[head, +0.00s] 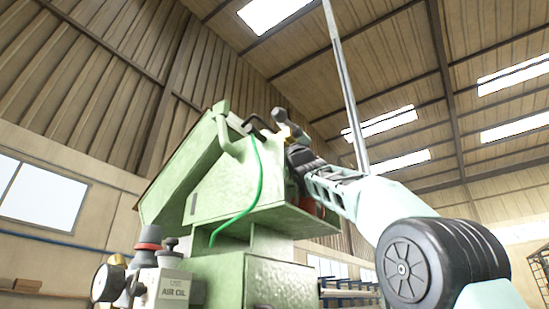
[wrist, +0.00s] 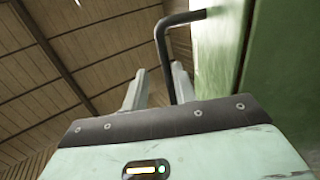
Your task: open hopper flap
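The green hopper (head: 240,195) rises in the middle of the head view, with a sloped upper part. In the wrist view a green panel (wrist: 222,60) fills the upper right, and a dark bent handle (wrist: 162,45) sticks out from it. Which panel is the flap I cannot tell for certain. The handle also shows near the hopper's top in the head view (head: 256,123). My gripper (wrist: 159,88) is open, with one finger on each side of the handle's bar. The bar is nearer the right finger; whether they touch I cannot tell. The panel looks closed.
A green hose (head: 254,190) hangs down the hopper's front. A gauge (head: 108,283) and an air-oil unit (head: 165,287) stand at the lower left. A thin pole (head: 343,80) rises behind my arm. The space above the hopper looks clear.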

